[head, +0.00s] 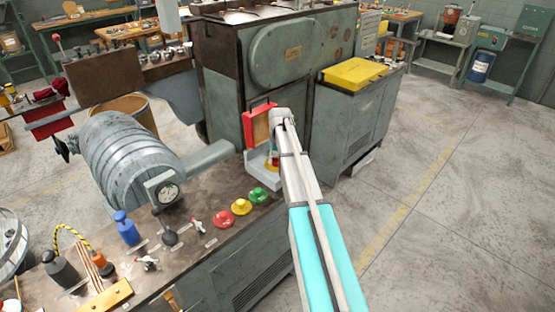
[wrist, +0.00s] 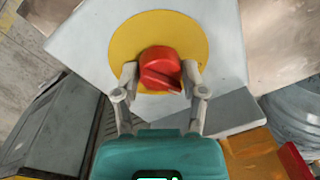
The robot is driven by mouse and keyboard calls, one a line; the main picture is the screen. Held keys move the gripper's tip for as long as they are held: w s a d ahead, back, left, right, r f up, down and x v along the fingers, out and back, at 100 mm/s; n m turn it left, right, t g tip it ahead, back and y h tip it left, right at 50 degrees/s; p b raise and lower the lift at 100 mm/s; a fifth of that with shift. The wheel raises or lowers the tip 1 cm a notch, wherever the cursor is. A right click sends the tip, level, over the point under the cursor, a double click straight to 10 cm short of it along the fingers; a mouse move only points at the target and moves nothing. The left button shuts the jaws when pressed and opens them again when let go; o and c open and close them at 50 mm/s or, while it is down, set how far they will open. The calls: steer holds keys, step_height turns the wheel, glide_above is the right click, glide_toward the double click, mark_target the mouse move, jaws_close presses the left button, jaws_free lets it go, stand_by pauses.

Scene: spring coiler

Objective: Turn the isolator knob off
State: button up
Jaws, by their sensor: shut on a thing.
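The isolator knob (wrist: 160,67) is red and sits on a round yellow plate (wrist: 124,40) in the wrist view. The plate is on a pale grey panel (wrist: 82,38). My gripper (wrist: 158,82) is shut on the knob, with one finger on each side of it. In the head view my arm reaches to the machine, and my gripper (head: 281,118) is by an open red-edged door (head: 258,124). The knob is mostly hidden there behind my arm; only a little red and yellow shows beside it.
Red (head: 223,219), yellow (head: 241,207) and green (head: 258,195) buttons stand on the bench top left of my arm. A grey cabinet with a yellow lid (head: 354,73) stands to the right. The floor (head: 450,190) at right is clear.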

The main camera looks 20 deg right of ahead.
steer(key=shift+w+n, duration=0.2)
steer(key=shift+n, duration=1.4)
steer(key=o, duration=1.1)
steer(key=shift+o, duration=0.2)
steer(key=shift+s, duration=0.1)
steer(key=shift+s, duration=0.2)
